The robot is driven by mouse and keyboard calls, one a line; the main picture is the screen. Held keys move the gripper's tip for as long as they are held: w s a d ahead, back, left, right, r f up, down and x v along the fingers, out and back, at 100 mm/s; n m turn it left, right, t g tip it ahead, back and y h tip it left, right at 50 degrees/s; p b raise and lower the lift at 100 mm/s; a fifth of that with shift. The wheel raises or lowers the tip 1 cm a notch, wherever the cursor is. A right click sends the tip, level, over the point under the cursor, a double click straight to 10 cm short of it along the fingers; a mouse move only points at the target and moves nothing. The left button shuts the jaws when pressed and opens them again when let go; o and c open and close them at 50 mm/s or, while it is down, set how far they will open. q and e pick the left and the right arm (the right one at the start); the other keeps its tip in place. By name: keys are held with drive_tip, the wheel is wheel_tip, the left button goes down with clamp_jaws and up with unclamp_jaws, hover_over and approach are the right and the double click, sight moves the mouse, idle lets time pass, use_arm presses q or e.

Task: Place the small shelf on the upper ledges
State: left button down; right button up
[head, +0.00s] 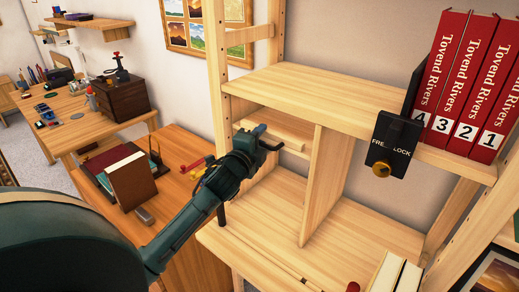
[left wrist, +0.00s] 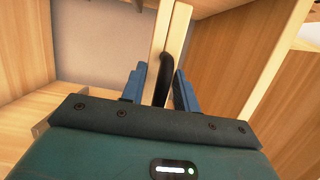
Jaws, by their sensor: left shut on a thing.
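The small shelf (head: 280,132) is a pale wooden board inside the left compartment of the wooden shelving unit, left of the upright divider (head: 327,185). My right gripper is out of view.
Above is a fixed shelf (head: 320,88) with red numbered binders (head: 455,85) and a black lock box (head: 392,140) on its front edge. The lower board (head: 350,235) is largely bare. A desk with books (head: 132,178) stands to the left.

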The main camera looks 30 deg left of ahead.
use_arm(q)
drive_tip(key=shift+f+b, duration=1.2)
drive_tip(key=shift+f, duration=0.6)
drive_tip(key=c, duration=1.1)
unclamp_jaws()
drive_tip(key=shift+s, duration=0.1)
drive_tip(key=shift+o, duration=0.2)
drive_tip(key=s+d+b, duration=0.2)
drive_tip(key=s, duration=1)
drive_tip(key=s+d+f+n+g+h, duration=0.3)
drive_tip(key=s+d+f+n, duration=0.3)
drive_tip(key=d+f, duration=0.4)
drive_tip(key=s+d+f+n+g+h, duration=0.3)
drive_tip(key=s+d+f+n, duration=0.4)
drive_tip(key=f, duration=1)
drive_tip(key=s+d+g, duration=0.1)
drive_tip(key=d, duration=0.2)
drive_tip(key=shift+s+d+h, duration=0.2)
drive_tip(key=shift+s+h, duration=0.1)
